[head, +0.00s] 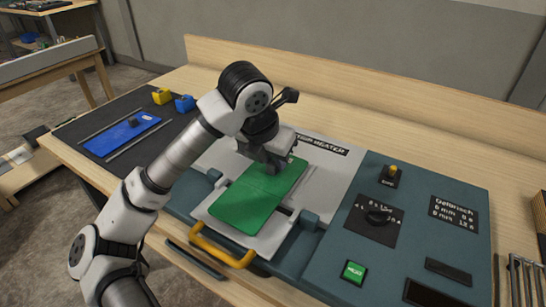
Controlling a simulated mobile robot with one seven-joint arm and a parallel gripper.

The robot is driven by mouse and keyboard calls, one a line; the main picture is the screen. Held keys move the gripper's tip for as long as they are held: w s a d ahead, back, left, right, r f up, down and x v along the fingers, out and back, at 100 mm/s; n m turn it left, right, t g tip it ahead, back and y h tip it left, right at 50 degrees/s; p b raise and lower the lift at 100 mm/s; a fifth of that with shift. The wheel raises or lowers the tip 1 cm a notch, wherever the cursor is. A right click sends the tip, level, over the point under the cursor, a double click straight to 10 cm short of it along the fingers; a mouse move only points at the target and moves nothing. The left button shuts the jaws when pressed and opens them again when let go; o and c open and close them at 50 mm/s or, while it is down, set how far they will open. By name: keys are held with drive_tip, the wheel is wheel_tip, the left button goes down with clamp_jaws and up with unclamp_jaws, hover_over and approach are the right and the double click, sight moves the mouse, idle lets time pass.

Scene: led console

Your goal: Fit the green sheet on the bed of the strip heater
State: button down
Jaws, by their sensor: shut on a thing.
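The green sheet (257,203) is a flat rounded rectangle over the grey bed of the strip heater (243,233). Its near end lies close to the heater's yellow handle (222,249). My gripper (273,166) points down at the sheet's far end and is shut on it. The fingertips are partly hidden by the gripper body. I cannot tell whether the sheet rests on the bed or is held slightly above it. The heater's label plate (322,145) is partly covered by my arm.
A blue sheet (122,135) lies on a dark mat at left, near yellow (162,96) and blue (185,103) blocks. A rack (522,280) stands at lower right.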

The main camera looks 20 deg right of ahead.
drive_tip(key=shift+f+b, duration=0.8)
drive_tip(key=shift+b, duration=0.15)
idle(0.6)
drive_tip(key=c, duration=1.2)
unclamp_jaws()
drive_tip(key=shift+o, duration=0.2)
drive_tip(key=b+v, duration=0.1)
drive_tip(key=v, duration=1.2)
drive_tip(key=shift+a+r+b, duration=0.2)
drive_tip(key=shift+r+b, duration=0.15)
drive_tip(key=shift+s, duration=0.1)
